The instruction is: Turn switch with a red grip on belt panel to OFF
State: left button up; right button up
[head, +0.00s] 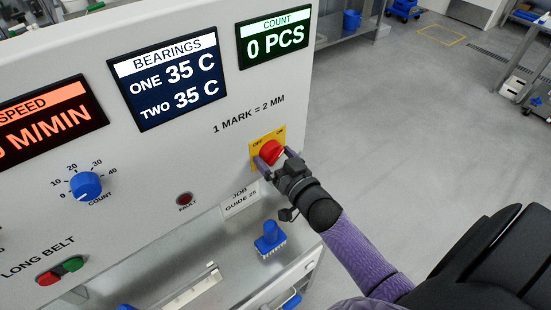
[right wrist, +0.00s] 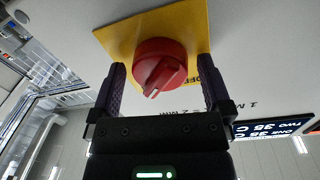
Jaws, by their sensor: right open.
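The switch with a red grip (head: 271,151) sits on a yellow plate (head: 256,143) marked OFF and ON, near the right edge of the white belt panel (head: 215,160). My right gripper (head: 270,160) is at the switch, with its fingers on either side of the red grip. The right wrist view shows the red grip (right wrist: 158,66) between the two open fingers (right wrist: 160,85), with gaps beside it, and the yellow plate (right wrist: 112,38) behind. The gripper partly hides the plate's lower part in the head view. My left gripper is not in view.
The panel also carries a blue count knob (head: 86,186), a red fault lamp (head: 184,199), red and green buttons (head: 61,270) and lit displays (head: 167,80). A blue-handled brush (head: 270,238) is below the panel. Open floor (head: 420,130) lies to the right.

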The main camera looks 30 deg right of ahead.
jog(key=shift+w, duration=0.1)
jog(key=c, duration=1.1)
jog(key=shift+d+n, duration=0.1)
jog(key=shift+n, duration=2.3)
jog(key=n, duration=0.4)
jog(key=shift+n+t, duration=0.3)
jog(key=shift+n, duration=0.1)
jog(key=n, duration=0.4)
jog(key=shift+d+n+y+b, duration=0.15)
jog(key=shift+n+y+b, duration=0.15)
jog(key=shift+n+b, duration=0.3)
jog(key=shift+n, duration=1.9)
jog(key=shift+y, duration=0.3)
jog(key=o, duration=1.1)
